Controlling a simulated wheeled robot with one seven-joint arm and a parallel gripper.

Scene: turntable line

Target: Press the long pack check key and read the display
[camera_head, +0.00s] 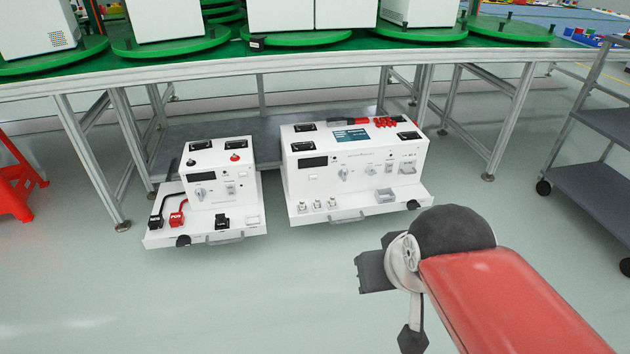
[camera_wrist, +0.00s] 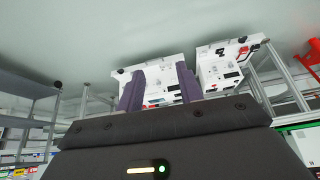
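Two white test units stand low under the green-topped line in the head view. The longer unit (camera_head: 355,165) is on the right, with a dark display (camera_head: 313,161), a teal panel (camera_head: 351,135) on top and a row of small keys or sockets (camera_head: 317,205) on its front ledge. The smaller unit (camera_head: 220,175) is on the left, with its own dark display (camera_head: 199,175). Labels are too small to read, so I cannot tell which part is the long pack check key. My gripper (camera_wrist: 160,88) has its two fingers apart and empty, with both units beyond, upside down in the wrist view.
The line's table legs (camera_head: 88,160) stand around the units. A grey cart (camera_head: 595,165) is at the right and a red stool (camera_head: 15,180) at the left. Red and black clips (camera_head: 176,217) lie on the smaller unit's ledge. The floor (camera_head: 270,300) in front is clear.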

